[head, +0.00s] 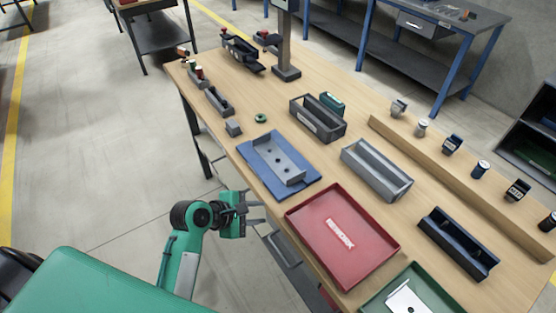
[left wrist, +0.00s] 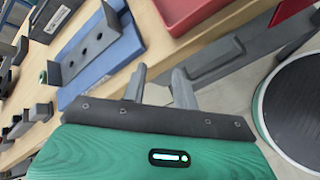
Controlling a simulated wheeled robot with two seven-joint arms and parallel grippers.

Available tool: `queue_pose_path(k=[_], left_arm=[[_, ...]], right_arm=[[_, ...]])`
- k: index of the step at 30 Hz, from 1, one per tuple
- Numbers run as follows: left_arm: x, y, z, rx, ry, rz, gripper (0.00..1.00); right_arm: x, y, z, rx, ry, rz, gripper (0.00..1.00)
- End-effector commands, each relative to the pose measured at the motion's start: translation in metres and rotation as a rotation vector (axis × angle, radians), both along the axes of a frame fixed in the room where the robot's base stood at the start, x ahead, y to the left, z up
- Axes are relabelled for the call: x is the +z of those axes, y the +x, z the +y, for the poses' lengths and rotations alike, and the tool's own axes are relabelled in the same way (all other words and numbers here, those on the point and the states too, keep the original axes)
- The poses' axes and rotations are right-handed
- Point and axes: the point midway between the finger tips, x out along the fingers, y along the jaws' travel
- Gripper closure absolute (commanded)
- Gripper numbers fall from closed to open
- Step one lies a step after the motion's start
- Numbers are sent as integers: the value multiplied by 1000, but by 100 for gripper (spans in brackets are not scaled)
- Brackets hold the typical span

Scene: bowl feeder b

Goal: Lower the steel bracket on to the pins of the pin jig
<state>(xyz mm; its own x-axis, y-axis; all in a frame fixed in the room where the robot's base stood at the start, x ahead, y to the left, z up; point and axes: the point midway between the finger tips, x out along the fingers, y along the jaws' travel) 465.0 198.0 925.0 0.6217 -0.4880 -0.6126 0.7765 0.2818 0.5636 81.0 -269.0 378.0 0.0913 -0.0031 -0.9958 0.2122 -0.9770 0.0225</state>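The bracket also shows in the left wrist view (left wrist: 72,72), at upper left on the blue slab (left wrist: 122,50). I cannot tell whether the dark spots are holes or pins, and no separate pin jig can be made out for sure. My left gripper (head: 260,209) is open and empty, off the table's edge, apart from the bracket. Its two spread fingers show in the left wrist view (left wrist: 160,76). My right gripper is not in view.
A red tray (head: 296,216) marked REWORK stands right of the blue slab, with a green tray (head: 372,305) nearer. Grey (head: 376,170), dark (head: 317,120) and navy (head: 458,243) bins stand behind. A grey block (head: 233,128) and green ring (head: 260,117) lie beyond the slab.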

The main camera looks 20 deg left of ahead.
Motion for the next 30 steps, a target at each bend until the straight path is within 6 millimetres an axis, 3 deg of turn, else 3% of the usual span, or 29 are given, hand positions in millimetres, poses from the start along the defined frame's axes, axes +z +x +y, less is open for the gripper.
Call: queue_pose_path(k=[6,12,30], left_arm=[[30,46,2,269,-463,113,71],[46,65,5,372,-693,185,71],[19,129,-44,388,-731,201,71]], right_arm=[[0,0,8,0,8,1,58],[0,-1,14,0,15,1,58],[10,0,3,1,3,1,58]])
